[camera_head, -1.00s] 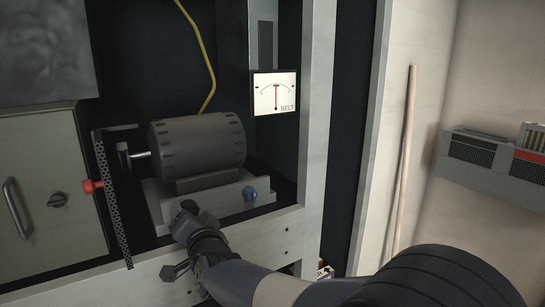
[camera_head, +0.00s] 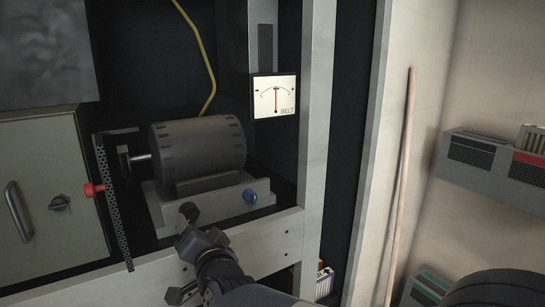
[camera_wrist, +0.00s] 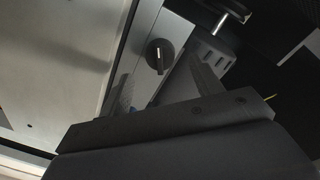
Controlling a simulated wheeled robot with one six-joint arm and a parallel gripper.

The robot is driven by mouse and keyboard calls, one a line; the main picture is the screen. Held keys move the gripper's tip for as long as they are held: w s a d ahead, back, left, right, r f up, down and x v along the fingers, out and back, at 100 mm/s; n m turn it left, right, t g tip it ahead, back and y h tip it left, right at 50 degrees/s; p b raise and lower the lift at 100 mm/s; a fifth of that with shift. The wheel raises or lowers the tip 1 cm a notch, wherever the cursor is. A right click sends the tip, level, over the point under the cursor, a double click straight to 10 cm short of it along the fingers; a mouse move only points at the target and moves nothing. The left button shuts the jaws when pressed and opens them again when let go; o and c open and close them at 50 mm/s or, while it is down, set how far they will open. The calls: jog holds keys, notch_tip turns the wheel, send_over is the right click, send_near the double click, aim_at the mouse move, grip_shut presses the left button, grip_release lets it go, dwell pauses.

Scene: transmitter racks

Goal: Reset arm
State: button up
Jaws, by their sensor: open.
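My gripper (camera_head: 180,262) is in front of the rack's pale lower rail in the head view, below the motor base. Its jaws are open and empty. In the wrist view the two fingers (camera_wrist: 166,92) stand apart, with a black knob (camera_wrist: 160,54) beyond them, apart from both. The same dark knob (camera_head: 189,211) shows in the head view on the front of the grey motor base (camera_head: 228,205), just above my gripper. Part of my arm is in view at the bottom.
A dark motor (camera_head: 197,146) sits on the base, beside a blue knob (camera_head: 250,196). A belt (camera_head: 113,205) with a red knob (camera_head: 92,189) is at left. The BELT meter (camera_head: 274,95) hangs above right. A wooden pole (camera_head: 403,180) leans right.

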aim_at(191, 218)
jog(key=x, duration=0.6)
jog(key=shift+f+b, duration=0.1)
jog(key=shift+b, duration=0.2)
jog(key=shift+d+r+n+p, duration=0.1)
jog(key=shift+r+n+p, duration=0.25)
jog(key=shift+p, duration=0.45)
jog(key=shift+s+f+n+p, duration=0.1)
jog(key=shift+s+n+p, duration=0.05)
jog(key=shift+n+p, duration=0.35)
jog(key=n+p, duration=0.7)
jog(key=shift+d+f, duration=0.1)
jog(key=s+d+f+h, duration=0.1)
jog(key=s+d+f, duration=0.1)
jog(key=s+d, duration=0.6)
jog(key=shift+s, duration=1.25)
